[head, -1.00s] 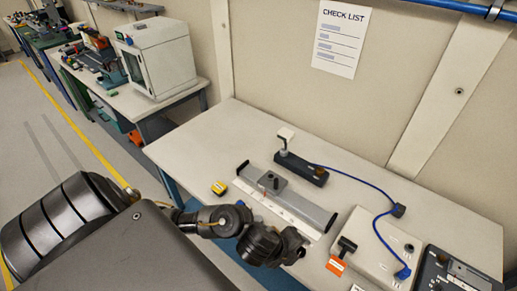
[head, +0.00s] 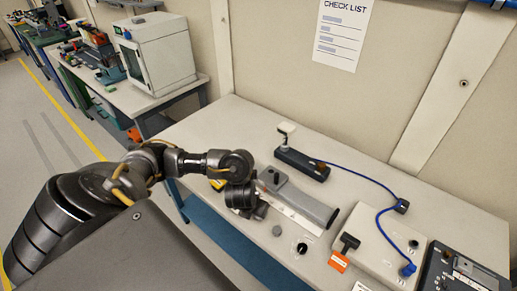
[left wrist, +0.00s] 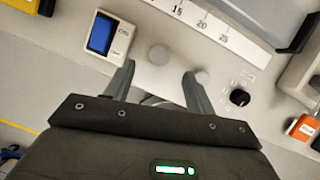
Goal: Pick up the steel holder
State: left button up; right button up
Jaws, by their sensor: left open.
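Two small round grey metal pieces lie on the pale bench; I cannot tell which is the steel holder. One grey piece (left wrist: 159,55) sits between and just beyond my left fingertips in the left wrist view. The other grey piece (left wrist: 202,77) is by the right-hand fingertip; it also shows in the head view (head: 277,230). My left gripper (left wrist: 157,72) is open and empty, pointing at the bench. In the head view its wrist hides part of the area around the pieces. My right gripper is not in view.
A grey rail (head: 310,201) with a scale lies behind the pieces. A black device (head: 302,164), blue cable (head: 352,176) and orange tag (head: 338,261) are farther off.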

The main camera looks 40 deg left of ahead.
pick_arm(q)
jog(key=shift+b+x, duration=0.35)
jog(key=shift+x, duration=0.7)
jog(key=b+x, duration=0.2)
jog(key=x, duration=0.2)
jog(key=shift+s+a+f, duration=0.1)
jog(key=shift+f, duration=0.1)
jog(key=shift+w+f, duration=0.2)
jog(key=shift+f, duration=0.15)
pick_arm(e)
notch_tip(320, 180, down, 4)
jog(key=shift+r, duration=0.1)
